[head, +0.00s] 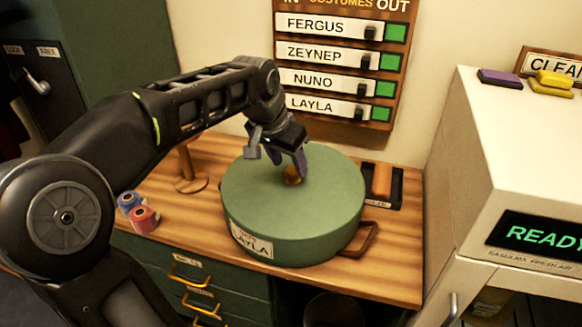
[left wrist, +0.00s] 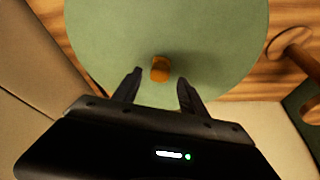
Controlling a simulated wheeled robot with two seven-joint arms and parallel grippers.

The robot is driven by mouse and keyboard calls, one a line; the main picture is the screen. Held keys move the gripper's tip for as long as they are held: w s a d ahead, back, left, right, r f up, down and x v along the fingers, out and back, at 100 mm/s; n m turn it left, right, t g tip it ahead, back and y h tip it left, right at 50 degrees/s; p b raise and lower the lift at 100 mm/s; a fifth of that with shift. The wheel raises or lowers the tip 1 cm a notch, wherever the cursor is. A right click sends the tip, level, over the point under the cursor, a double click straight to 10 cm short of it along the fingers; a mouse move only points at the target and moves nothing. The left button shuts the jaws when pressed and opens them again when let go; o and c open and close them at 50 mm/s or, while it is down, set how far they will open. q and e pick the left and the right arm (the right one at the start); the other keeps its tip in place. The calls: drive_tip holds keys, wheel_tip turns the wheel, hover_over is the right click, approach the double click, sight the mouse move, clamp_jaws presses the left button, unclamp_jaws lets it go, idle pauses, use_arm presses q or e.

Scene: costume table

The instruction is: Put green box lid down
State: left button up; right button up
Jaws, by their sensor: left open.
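A round green box (head: 290,225) with a label reading LAYLA stands on the wooden table. Its green lid (head: 255,180) is on top of it, with a small orange-brown knob (head: 292,176) in the middle. The lid (left wrist: 215,35) fills much of the left wrist view, with the knob (left wrist: 160,69) between the finger lines. My left gripper (head: 290,160) is at the knob, its fingers open on either side and not closed on it. Whether the fingers touch the lid is unclear. My right gripper is not in view.
Red and blue spools (head: 143,217) lie at the table's left. A wooden stand (head: 188,180) is behind them. A dark tray with an orange block (head: 381,182) is behind right of the box. A white machine (head: 510,150) stands at right.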

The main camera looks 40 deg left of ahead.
use_arm(q)
drive_tip(key=v, duration=0.5)
drive_tip(key=shift+s, duration=0.1)
idle(0.3)
